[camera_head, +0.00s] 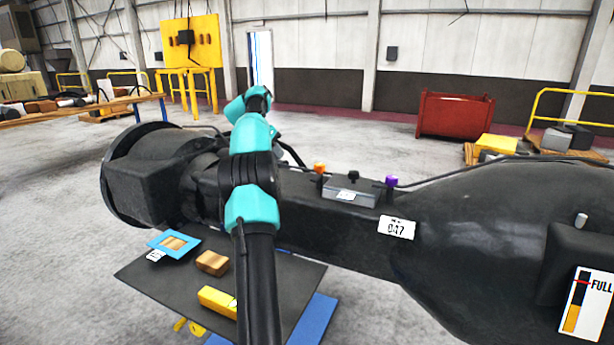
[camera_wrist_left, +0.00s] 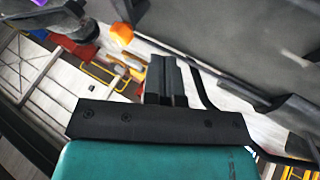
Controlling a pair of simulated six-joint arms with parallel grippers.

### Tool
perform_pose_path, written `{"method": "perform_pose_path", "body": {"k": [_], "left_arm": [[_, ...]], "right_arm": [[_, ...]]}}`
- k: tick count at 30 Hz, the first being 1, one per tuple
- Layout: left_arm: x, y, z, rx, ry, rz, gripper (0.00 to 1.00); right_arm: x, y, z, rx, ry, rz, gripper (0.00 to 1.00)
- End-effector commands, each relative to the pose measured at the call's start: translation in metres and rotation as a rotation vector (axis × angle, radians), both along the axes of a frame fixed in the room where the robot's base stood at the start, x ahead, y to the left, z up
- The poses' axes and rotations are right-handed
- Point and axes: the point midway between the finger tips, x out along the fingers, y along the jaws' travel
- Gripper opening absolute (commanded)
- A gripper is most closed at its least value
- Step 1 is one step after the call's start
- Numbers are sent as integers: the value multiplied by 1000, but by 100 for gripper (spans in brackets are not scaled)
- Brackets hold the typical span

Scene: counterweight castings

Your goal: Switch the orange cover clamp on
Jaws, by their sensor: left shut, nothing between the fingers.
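An orange-topped control (camera_head: 319,168) stands upright at the left end of a grey box (camera_head: 347,190) on the large dark casting in the head view. A black control (camera_head: 353,176) and a purple one (camera_head: 391,182) stand to its right. In the left wrist view, the orange cap (camera_wrist_left: 122,33) is just up and left of my left gripper (camera_wrist_left: 165,66), with a visible gap between them. That gripper is shut and empty. In the head view my left arm mostly hides its fingers. My right gripper is not in view. I cannot tell which position the orange control is in.
The dark casting (camera_head: 460,215) fills the right, with a "047" label and a "FULL" gauge (camera_head: 587,303). A dark mat (camera_head: 160,277) below holds a wooden block (camera_head: 212,263), a yellow block (camera_head: 217,301) and a blue-framed piece (camera_head: 174,243). A hose runs behind the grey box.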

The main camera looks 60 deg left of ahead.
Motion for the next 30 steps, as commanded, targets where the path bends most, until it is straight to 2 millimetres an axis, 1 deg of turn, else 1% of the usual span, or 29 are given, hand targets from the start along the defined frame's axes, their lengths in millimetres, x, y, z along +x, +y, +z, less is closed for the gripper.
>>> {"method": "perform_pose_path", "body": {"k": [5, 11, 26, 27, 30], "left_arm": [[2, 0, -3, -1, 0, 0, 0], [14, -3, -17, -2, -2, -1, 0], [62, -13, -84, -2, 0, -2, 0], [66, -19, -79, 0, -2, -2, 0], [74, -29, -80, -1, -2, -2, 0]], "right_arm": [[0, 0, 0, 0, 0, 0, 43], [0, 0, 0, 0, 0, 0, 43], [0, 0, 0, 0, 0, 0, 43], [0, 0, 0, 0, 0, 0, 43], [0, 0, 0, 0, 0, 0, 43]]}}
